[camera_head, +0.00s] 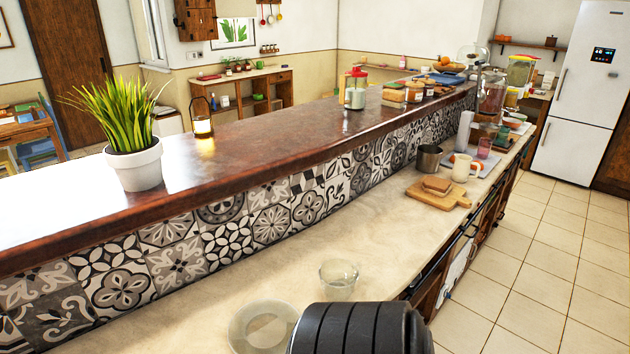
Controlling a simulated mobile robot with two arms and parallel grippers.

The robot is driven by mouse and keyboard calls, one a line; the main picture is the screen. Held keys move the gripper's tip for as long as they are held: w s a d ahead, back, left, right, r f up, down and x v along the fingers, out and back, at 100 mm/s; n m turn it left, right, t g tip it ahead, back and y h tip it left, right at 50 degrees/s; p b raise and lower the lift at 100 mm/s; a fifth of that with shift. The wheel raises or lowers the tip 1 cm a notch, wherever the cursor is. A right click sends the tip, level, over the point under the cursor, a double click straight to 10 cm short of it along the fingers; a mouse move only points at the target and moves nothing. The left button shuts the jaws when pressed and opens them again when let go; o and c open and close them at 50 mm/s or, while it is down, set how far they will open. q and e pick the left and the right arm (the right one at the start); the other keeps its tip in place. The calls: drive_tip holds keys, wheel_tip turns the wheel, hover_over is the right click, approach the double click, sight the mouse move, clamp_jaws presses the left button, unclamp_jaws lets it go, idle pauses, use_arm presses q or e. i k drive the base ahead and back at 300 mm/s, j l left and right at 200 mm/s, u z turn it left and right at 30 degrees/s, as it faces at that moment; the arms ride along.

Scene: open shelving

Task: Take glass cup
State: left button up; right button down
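A clear glass cup (339,279) stands upright on the pale stone counter (250,283), near the bottom middle of the head view. It looks empty. A round clear glass dish or plate (250,322) lies on the counter in front of it and to its left, partly cut off by the bottom edge. Neither of my grippers shows in this view. A dark ribbed part of my own body covers the counter just below the cup.
A raised brown ledge with a potted plant (136,166) runs behind the counter. The counter between cup and board is clear.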

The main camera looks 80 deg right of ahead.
sight(339, 278)
drive_tip(key=l+z, duration=0.1)
drive_tip(key=z, duration=0.9)
drive_tip(key=l+z, duration=0.1)
drive_tip(key=z, duration=0.9)
drive_tip(key=i+l+z, duration=0.1)
drive_tip(key=z, duration=0.35)
